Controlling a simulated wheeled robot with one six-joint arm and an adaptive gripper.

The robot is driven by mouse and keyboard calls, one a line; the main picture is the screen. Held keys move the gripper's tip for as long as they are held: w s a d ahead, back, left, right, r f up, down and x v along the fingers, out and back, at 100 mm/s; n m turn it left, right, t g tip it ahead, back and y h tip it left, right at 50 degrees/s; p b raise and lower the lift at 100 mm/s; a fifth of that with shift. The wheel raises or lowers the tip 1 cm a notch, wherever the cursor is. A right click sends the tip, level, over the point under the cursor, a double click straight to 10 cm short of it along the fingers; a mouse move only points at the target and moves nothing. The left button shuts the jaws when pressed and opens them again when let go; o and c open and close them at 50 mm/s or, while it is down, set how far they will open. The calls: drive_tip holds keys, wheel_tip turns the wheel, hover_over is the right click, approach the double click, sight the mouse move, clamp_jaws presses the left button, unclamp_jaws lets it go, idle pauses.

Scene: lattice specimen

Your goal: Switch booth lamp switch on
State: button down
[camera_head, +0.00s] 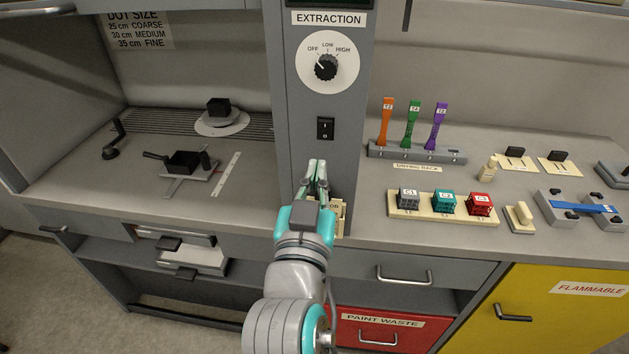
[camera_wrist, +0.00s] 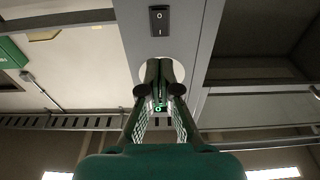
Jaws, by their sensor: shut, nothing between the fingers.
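A black rocker switch (camera_head: 325,128) is set in the grey column, below the extraction dial. It carries a line mark on its upper half; which half is pressed in is too small to tell. No lamp label is readable beside it. In the wrist view the switch (camera_wrist: 159,20) appears inverted at the top, with both its marks visible. My gripper (camera_head: 317,165) is shut and empty, its fingers pointing at the column just below the switch. In the wrist view the closed fingertips (camera_wrist: 160,66) appear apart from the switch and cover much of the white dial plate.
The extraction dial (camera_head: 326,67) points near OFF. A beige plate (camera_head: 340,217) is partly hidden behind my gripper. A drying rack (camera_head: 410,151) and a beige cube tray (camera_head: 436,211) stand to the right. The left booth holds a black cube (camera_head: 218,107) on a round stand.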

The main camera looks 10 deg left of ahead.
sight(326, 124)
drive_tip(key=w, duration=0.6)
drive_tip(key=w+r, duration=0.1)
drive_tip(key=w, duration=0.2)
drive_tip(key=shift+w+r, duration=0.1)
drive_tip(key=shift+w, duration=0.3)
